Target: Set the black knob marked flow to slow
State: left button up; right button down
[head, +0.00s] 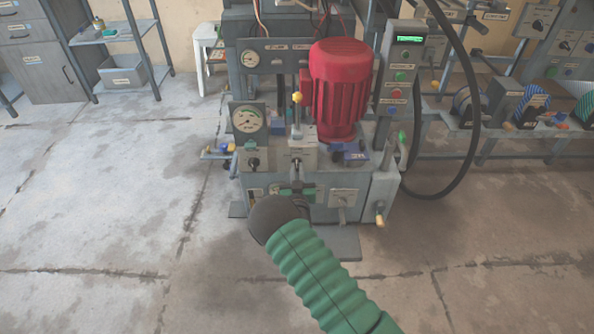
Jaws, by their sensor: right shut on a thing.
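The press (345,180) stands in the middle of the head view, with several small controls on its front. My right arm comes in from the bottom, and my right gripper (297,189) is at the lower front of the press. It is shut on what seems to be the black knob marked flow, which the gripper and wrist hide. The knob's pointer and its slow mark cannot be seen. My left gripper is not in view.
Close by are a dark knob (253,162) on a plate, a lever with a yellow ball (297,97) and a plate with a small control (342,198). A red motor (345,85) and a black hose (470,100) are above and right. The floor at left is clear.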

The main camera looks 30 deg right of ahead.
jog(key=shift+a+f+n+p, duration=0.1)
jog(key=shift+n+p, duration=0.45)
jog(key=shift+n, duration=1.5)
jog(key=shift+a+f+n+p, duration=0.1)
jog(key=shift+n+p, duration=0.4)
jog(key=shift+n, duration=1.55)
jog(key=c, duration=1.5)
grip_release()
jog(key=shift+w, duration=0.1)
jog(key=shift+o, duration=0.2)
jog(key=shift+r, duration=0.1)
